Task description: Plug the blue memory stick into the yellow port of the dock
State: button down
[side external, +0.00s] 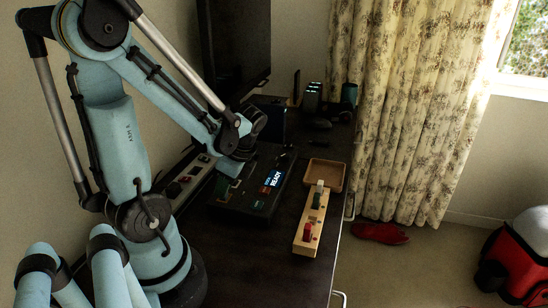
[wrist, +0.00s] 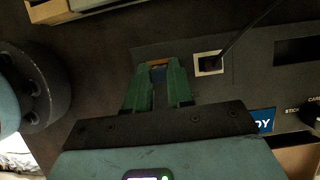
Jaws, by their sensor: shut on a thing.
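The dock (side external: 262,200) is a dark box on the desk with a lit READY display. In the wrist view its dark top (wrist: 250,75) lies beyond my fingers. My gripper (wrist: 161,70) has green fingers, shut on the blue memory stick (wrist: 159,75), of which only a dark blue part shows between them. A yellow-orange edge, seemingly the yellow port (wrist: 158,63), shows right at the fingertips. I cannot tell whether the stick is in the port or just above it. In the side view the fingers are small and dark and the stick cannot be made out.
A white-framed port (wrist: 208,64) with a dark thin rod across it is right of the fingers. A wooden rack (side external: 306,232) with red, green and white sticks stands right of the dock, near the desk edge. A wooden tray (side external: 325,175) is behind it. Dark equipment stands at the back.

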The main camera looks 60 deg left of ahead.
jog(key=shift+f, duration=0.2)
jog(key=c, duration=1)
grip_release()
jog(key=v, duration=1.2)
jog(key=w+d+n+t+h, duration=0.1)
jog(key=w+d+n+t, duration=0.2)
jog(key=d+n+t, duration=0.1)
jog(key=w+d+f+n+t+h, duration=0.1)
jog(key=w+d+n+t, duration=0.3)
jog(key=d, duration=0.5)
jog(key=shift+f+n+t+h, duration=0.25)
jog(key=shift+n+t+h, duration=0.3)
jog(key=shift+t, duration=0.65)
jog(key=shift+w, duration=0.1)
